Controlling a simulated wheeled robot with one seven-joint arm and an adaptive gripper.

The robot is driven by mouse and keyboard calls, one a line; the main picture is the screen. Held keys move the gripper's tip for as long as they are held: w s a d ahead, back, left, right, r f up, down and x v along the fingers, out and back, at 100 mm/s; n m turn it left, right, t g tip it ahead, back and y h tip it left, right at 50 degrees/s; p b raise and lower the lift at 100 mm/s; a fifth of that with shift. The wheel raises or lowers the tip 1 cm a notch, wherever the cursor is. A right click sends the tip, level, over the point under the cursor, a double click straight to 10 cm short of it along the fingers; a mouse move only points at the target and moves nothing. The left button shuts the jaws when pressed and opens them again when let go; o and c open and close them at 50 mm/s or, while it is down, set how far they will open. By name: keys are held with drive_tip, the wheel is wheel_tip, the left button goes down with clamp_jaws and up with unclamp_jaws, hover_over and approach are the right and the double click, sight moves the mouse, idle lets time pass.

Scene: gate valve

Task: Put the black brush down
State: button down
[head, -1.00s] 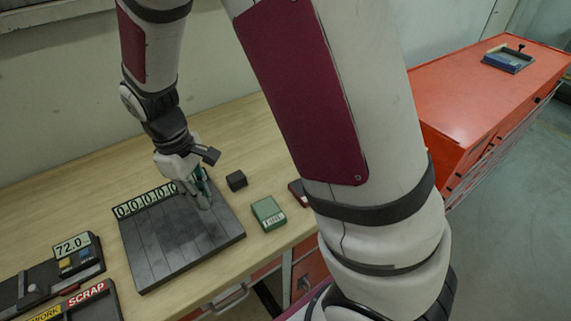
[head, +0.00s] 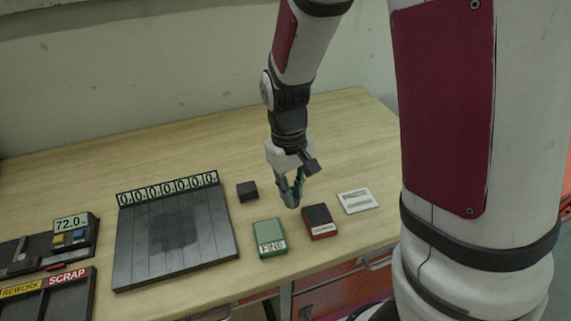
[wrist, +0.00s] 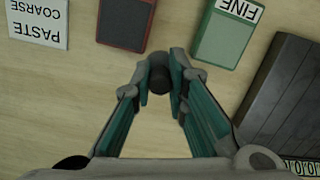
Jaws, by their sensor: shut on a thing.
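My gripper (head: 290,200) is shut on the black brush (wrist: 159,72), whose dark rounded end shows between the teal fingers in the wrist view. The fingertips (wrist: 161,74) hug it from both sides. In the head view the brush is mostly hidden by the fingers. The gripper points down at the bare table (head: 325,150), behind the green FINE box and the red box. I cannot tell whether the brush touches the wood.
The green FINE box (head: 269,240), red-and-dark box (head: 320,222) and white PASTE COARSE card (head: 357,201) line the front. A small dark block (head: 247,191) stands left of my gripper. The dark slatted board (head: 140,250) lies further left. The table behind is clear.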

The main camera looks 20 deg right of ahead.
drive_tip(key=w+d, duration=0.1)
drive_tip(key=w, duration=0.4)
drive_tip(key=w+d+f, duration=0.1)
drive_tip(key=w, duration=0.1)
drive_tip(key=shift+w+d, duration=0.35)
drive_tip(key=shift+f+p, duration=0.4)
drive_tip(key=shift+f, duration=1.25)
drive_tip(key=shift+f, duration=0.15)
drive_tip(key=c, duration=1.6)
unclamp_jaws()
drive_tip(key=shift+o, duration=0.2)
